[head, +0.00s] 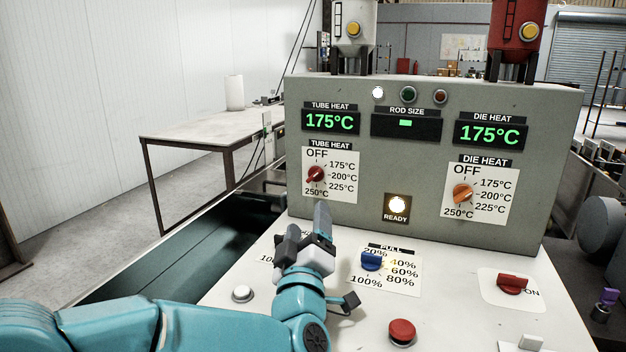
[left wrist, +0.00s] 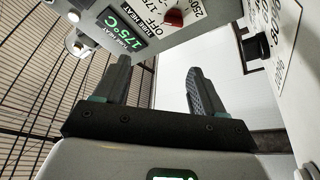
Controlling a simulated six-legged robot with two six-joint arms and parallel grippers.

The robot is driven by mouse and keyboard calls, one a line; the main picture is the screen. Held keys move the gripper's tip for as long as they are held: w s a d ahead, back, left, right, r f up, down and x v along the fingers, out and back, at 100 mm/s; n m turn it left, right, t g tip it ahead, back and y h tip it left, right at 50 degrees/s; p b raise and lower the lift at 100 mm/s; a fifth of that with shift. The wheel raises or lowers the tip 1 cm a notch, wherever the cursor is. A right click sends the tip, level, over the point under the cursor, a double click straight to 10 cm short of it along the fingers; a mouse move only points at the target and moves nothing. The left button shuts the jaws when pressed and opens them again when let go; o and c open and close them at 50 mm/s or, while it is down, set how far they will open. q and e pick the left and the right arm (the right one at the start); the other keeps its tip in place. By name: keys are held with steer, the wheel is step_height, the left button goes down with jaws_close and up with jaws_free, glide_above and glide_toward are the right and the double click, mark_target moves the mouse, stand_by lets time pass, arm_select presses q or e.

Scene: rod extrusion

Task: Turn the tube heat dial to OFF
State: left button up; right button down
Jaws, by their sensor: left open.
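The tube heat dial (head: 316,174) is a red knob on a white plate at the left of the grey panel. Its plate reads OFF, 175, 200, 225 and 250°C; the knob lies slantwise, but I cannot tell its exact pointing. The tube heat display (head: 331,121) above reads 175°C. My left gripper (head: 309,219) is open and empty, just below and in front of the dial, apart from it. In the left wrist view the dial (left wrist: 174,17) shows at the top edge, beyond the open fingers (left wrist: 157,68). My right gripper is out of view.
An orange die heat dial (head: 462,193) sits at the panel's right. A lit READY lamp (head: 397,204) is between the dials. On the sloping desk are a blue pull dial (head: 372,261), a red button (head: 402,332), a white button (head: 242,293) and a red switch (head: 512,284).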

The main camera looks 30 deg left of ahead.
mark_target(313, 178)
arm_select(q)
steer(key=f+x, duration=0.1)
steer(key=x, duration=0.4)
steer(key=f+p+x, duration=0.1)
steer(key=x, duration=0.5)
steer(key=f+x, duration=0.1)
steer(key=x, duration=0.4)
steer(key=shift+w+a+f+p, duration=0.1)
steer(key=shift+w+a+p, duration=0.3)
steer(key=shift+w, duration=0.25)
steer(key=shift+c, duration=0.3)
steer(key=c, duration=1)
